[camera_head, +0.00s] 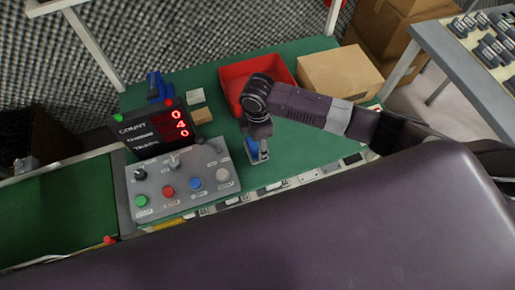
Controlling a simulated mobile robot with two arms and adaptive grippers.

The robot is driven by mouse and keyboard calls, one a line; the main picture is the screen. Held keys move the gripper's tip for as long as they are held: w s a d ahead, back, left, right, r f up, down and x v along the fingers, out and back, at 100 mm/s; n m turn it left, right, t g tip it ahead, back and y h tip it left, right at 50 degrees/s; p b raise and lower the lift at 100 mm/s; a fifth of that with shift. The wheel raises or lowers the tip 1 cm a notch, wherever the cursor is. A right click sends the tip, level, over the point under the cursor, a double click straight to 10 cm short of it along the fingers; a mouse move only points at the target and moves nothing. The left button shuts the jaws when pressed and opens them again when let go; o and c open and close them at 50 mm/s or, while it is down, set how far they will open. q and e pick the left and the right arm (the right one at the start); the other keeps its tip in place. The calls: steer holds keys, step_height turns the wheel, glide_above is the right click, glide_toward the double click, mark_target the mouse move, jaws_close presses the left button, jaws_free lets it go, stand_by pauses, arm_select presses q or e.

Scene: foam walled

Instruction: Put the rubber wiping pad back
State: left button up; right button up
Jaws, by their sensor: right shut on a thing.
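My right gripper (263,149) points down over the green bench mat (315,139), right of the grey control box. It is shut on a small blue thing (252,151), mostly hidden by the gripper. I cannot tell from this view whether this is the rubber wiping pad, nor whether it touches the mat. No other clear wiping pad shows. My left gripper is not in view.
A control box (185,185) with coloured buttons and a red-digit counter (152,129) stands left of the gripper. A red bin (238,75) and cardboard box (338,78) stand behind. Small parts line the bench's front edge. Some mat between gripper and box is clear.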

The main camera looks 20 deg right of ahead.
mark_target(257, 150)
steer(key=shift+f, duration=1.95)
steer(key=shift+f, duration=0.15)
steer(key=o, duration=1.1)
step_height(257, 150, up, 12)
steer(key=shift+s+r, duration=0.1)
steer(key=shift+r, duration=0.1)
